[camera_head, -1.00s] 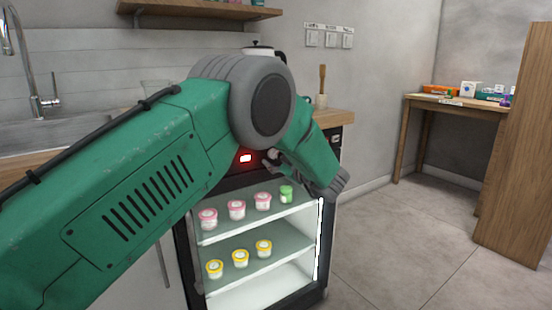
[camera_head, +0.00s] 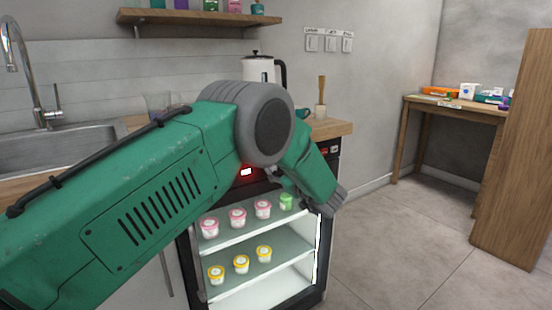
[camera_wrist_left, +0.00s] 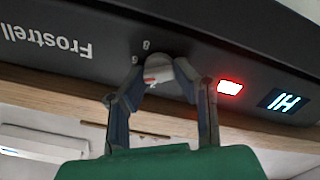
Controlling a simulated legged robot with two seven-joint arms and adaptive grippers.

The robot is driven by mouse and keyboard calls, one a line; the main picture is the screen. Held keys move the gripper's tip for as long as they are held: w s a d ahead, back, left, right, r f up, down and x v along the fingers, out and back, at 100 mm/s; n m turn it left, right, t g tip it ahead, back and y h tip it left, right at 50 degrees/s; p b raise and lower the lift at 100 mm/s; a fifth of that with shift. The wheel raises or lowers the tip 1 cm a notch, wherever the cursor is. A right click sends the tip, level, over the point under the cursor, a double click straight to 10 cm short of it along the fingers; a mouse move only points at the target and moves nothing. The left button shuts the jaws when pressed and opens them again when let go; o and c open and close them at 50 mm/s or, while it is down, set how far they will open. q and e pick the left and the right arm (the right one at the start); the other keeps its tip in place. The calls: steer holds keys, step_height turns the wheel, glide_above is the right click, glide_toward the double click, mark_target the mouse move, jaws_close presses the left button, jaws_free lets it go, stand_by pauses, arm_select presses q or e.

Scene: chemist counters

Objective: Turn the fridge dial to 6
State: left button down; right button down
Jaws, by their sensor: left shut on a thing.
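The fridge (camera_head: 187,262) stands under the counter, with a lit interior. In the left wrist view its dark control panel (camera_wrist_left: 195,35) appears upside down. The dial (camera_wrist_left: 158,72) is a small pale round knob with a red mark; the digits 8 and 6 show beside it. My left gripper (camera_wrist_left: 163,82) has its fingers on either side of the dial and is shut on it. A red light (camera_wrist_left: 230,87) and a blue display (camera_wrist_left: 284,101) that seems to read HI are lit. In the head view my left arm hides the dial. My right gripper is not in view.
Several lidded jars (camera_head: 237,219) stand on the fridge shelves. A wooden counter (camera_head: 333,128) with a kettle (camera_head: 259,69) lies above, and a sink (camera_head: 60,150) is at left. A wooden table (camera_head: 455,108) and tall wooden panel (camera_head: 515,160) stand right. The floor between is clear.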

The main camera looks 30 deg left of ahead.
arm_select(q)
steer(key=shift+w+d+m+p, duration=0.1)
steer(key=shift+m+p, duration=2.35)
steer(key=shift+m, duration=0.25)
steer(key=c, duration=1.3)
jaws_free()
steer(key=shift+o, duration=0.2)
